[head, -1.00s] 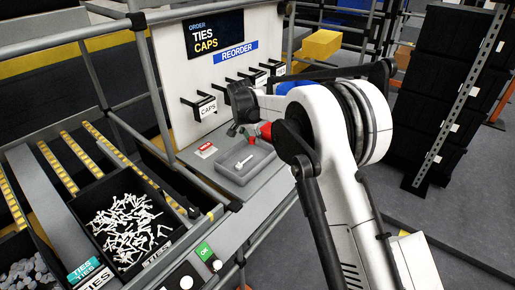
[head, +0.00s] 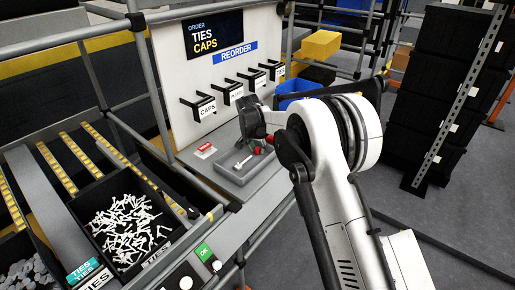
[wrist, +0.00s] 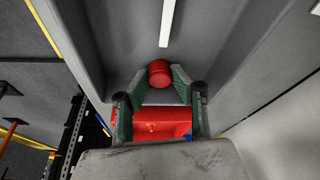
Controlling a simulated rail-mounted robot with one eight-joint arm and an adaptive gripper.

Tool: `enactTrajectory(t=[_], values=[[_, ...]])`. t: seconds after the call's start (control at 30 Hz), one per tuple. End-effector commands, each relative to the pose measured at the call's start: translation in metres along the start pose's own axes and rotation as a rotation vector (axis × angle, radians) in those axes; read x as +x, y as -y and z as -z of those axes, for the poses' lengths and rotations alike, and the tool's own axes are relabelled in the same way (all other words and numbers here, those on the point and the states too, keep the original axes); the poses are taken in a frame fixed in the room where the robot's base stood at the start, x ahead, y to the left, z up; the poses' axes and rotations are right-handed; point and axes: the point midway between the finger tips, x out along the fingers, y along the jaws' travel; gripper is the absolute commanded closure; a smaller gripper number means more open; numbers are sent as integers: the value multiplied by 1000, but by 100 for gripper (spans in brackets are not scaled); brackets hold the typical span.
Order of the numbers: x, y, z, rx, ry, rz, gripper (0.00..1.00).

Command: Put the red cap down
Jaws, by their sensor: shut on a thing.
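The red cap (wrist: 160,70) is small and round and sits between the green fingertips of my gripper (wrist: 160,84) in the wrist view. My gripper is shut on it. In the head view, my gripper (head: 257,149) points down at the far right part of the grey tray (head: 238,181), and the cap cannot be made out clearly there. A white tie (head: 243,162) lies in the tray, left of the fingers. It also shows as a white strip in the wrist view (wrist: 167,22), just beyond the cap. I cannot tell whether the cap touches the tray floor.
A white board with a screen (head: 215,36) and labelled hooks (head: 205,107) stands behind the tray. A bin of white ties (head: 128,222) is at the left, with grey pieces (head: 22,275) beside it. A green OK button (head: 204,252) is on the front ledge.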

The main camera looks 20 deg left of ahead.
Motion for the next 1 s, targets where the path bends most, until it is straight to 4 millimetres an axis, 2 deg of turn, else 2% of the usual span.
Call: enactTrajectory(t=[0.03, 0.07, 0.2, 0.57, 0.67, 1.0], values=[[3, 0, -1, 0, 0, 0, 87], [2, 0, -1, 0, 0, 0, 75], [1, 0, 0, 0, 0, 0, 59], [-4, 0, 1, 0, 0, 0, 59], [-17, 0, 1, -1, 0, 0, 59], [-84, 0, 1, 0, 0, 0, 59]])
